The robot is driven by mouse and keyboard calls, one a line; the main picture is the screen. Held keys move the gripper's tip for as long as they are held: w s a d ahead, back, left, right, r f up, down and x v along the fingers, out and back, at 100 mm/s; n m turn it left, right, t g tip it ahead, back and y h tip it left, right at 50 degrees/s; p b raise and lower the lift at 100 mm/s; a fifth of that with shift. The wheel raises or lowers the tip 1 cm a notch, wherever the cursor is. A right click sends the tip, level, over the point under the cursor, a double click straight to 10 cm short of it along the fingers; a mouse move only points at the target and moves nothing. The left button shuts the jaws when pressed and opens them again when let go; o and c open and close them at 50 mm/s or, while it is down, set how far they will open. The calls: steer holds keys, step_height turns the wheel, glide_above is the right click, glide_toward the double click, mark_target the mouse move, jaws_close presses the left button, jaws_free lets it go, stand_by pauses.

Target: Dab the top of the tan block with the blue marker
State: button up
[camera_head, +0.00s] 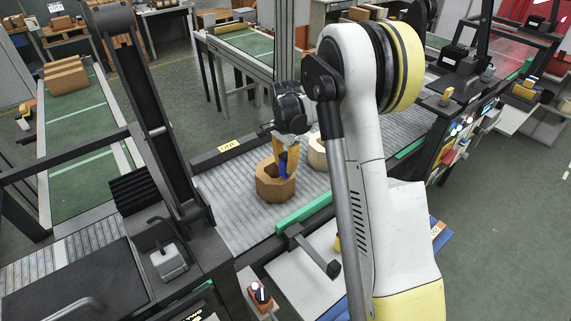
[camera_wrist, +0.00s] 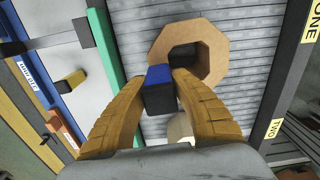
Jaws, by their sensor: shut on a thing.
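My gripper (camera_head: 288,160) is shut on the blue marker (camera_head: 285,168), which in the wrist view shows as a short blue and black piece (camera_wrist: 159,76) between the yellow-brown fingers (camera_wrist: 158,92). In the wrist view the block (camera_wrist: 225,45) lies just beyond the marker. In the head view the marker overlaps the block's far right rim; I cannot tell whether they touch.
A cream block (camera_head: 317,152) stands behind and right of the tan one, partly hidden by my arm. A green rail (camera_head: 302,212) edges the conveyor's near side. A yellow sign (camera_head: 230,146) reads ONE. Bare rollers lie left of the tan block.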

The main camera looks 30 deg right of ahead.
mark_target(286, 155)
steer(key=shift+f+b, duration=0.35)
steer(key=shift+b, duration=0.1)
stand_by(1.0)
stand_by(0.5)
steer(key=shift+r, duration=0.2)
jaws_close()
steer(key=shift+r+p, duration=2)
steer(key=shift+r, duration=1.35)
